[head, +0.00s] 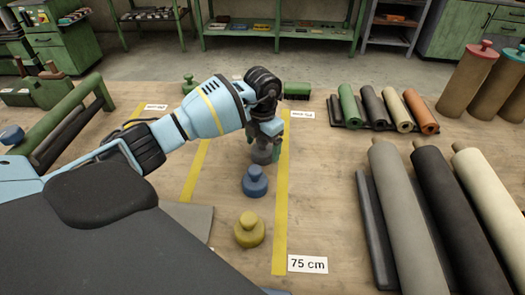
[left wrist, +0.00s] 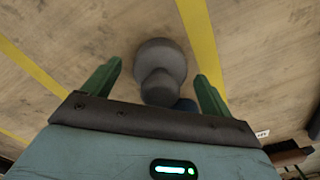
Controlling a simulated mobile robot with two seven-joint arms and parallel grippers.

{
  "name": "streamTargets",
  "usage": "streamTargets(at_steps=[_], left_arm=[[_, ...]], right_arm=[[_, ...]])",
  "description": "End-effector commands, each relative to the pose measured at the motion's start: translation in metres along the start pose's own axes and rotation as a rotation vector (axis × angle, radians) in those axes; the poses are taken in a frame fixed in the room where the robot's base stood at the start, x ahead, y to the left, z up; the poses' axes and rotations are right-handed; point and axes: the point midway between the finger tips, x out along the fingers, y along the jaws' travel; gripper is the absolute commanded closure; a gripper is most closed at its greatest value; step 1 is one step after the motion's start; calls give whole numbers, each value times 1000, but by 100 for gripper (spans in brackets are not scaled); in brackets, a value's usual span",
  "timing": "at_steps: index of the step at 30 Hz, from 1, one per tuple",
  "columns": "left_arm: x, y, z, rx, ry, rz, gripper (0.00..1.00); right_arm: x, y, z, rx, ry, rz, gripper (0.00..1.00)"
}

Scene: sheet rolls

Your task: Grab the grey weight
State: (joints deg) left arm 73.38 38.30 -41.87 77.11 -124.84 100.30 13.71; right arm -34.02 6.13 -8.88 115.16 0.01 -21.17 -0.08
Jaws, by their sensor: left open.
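The grey weight (head: 262,154) stands on the wooden table beside a yellow tape line, partly hidden by my left gripper (head: 266,138) above it. In the left wrist view the grey weight (left wrist: 161,62), with its round base and knob, shows between the two green fingers of my left gripper (left wrist: 158,72). The fingers are open, one on either side, with visible gaps to the weight. I cannot tell how far down the fingers reach around it. My right gripper is not in view.
A blue weight (head: 255,181) stands just nearer than the grey one, and a yellow weight (head: 249,230) nearer still. Large sheet rolls (head: 412,220) lie at right; smaller rolls (head: 392,108) lie behind them. A "75 cm" label (head: 307,263) sits by the tape (head: 281,220).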

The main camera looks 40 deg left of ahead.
Motion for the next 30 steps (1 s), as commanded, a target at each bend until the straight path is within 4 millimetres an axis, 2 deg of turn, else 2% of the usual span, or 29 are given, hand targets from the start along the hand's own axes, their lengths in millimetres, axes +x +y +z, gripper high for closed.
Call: streamTargets(at_steps=[3,22,30], left_arm=[[-1,0,0,0,-1,0,16],[-1,0,0,0,-1,0,99],[-5,0,2,0,-6,0,100]], right_arm=[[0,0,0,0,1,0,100],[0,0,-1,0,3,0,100],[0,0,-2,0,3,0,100]])
